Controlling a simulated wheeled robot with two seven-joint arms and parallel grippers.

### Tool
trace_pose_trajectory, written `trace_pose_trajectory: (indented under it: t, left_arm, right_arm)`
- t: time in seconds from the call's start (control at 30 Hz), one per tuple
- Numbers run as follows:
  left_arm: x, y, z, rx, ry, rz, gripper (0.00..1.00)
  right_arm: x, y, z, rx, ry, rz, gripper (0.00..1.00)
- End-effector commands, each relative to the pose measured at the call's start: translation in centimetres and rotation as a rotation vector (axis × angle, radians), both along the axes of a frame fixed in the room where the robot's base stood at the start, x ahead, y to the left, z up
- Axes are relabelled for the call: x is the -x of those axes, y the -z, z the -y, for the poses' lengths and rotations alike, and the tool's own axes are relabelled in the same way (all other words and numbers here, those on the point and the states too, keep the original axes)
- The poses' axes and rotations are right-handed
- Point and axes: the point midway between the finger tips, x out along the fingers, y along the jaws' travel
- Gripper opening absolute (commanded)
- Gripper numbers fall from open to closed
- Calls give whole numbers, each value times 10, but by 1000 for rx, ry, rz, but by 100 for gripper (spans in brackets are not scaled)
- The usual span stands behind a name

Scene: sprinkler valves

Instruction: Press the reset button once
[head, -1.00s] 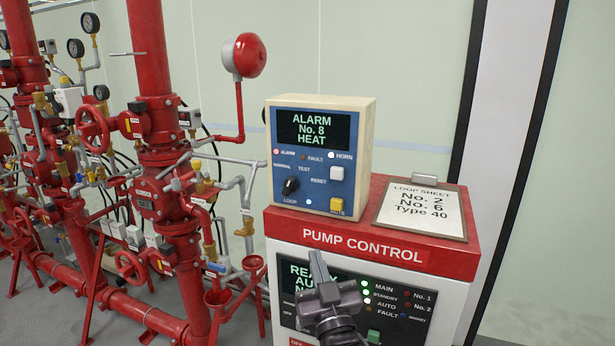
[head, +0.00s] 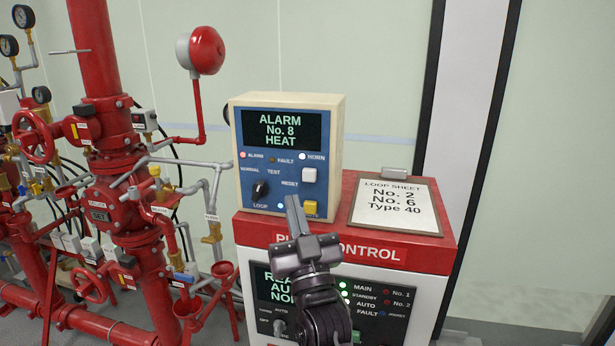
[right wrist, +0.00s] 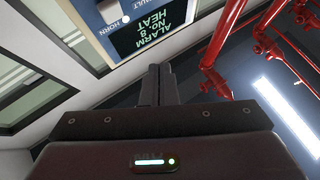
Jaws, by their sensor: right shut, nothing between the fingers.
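The blue-faced alarm panel (head: 241,187) stands on the red pump control cabinet, and its screen (head: 283,132) reads "ALARM No. 8 HEAT". In the right wrist view the shut fingers (right wrist: 158,72) point at the upside-down panel, whose screen (right wrist: 147,25) shows partly. My left gripper is out of view.
The pump control cabinet (head: 448,255) bears a loop sheet clipboard (head: 397,220) right of the panel. Red pipes and valves (head: 110,190) and a red bell (head: 207,50) stand at left. A dark selector knob (head: 261,190) is on the panel's left.

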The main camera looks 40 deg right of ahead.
Motion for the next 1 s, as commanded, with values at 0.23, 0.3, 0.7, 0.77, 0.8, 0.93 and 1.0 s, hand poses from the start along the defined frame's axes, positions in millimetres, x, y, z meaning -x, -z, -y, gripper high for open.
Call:
trace_pose_trajectory:
  t: [0.23,0.3,0.7,0.77,0.8,0.93,1.0]
  left_arm:
    - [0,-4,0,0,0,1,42]
    - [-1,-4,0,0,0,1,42]
    - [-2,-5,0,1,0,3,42]
    - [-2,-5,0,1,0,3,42]
    - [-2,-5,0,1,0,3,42]
    - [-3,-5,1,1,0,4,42]
    - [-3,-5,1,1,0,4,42]
  right_arm:
    - [-23,-1,27,3,2,0,0]
    - [-29,-2,34,3,2,1,0]
    - [-50,-1,59,1,1,1,0]
    - [-50,-1,60,0,1,0,0]
    - [-50,-1,60,-1,1,0,0]
    - [-50,-1,60,-1,1,0,0]
    - [-50,-1,60,-1,1,0,0]
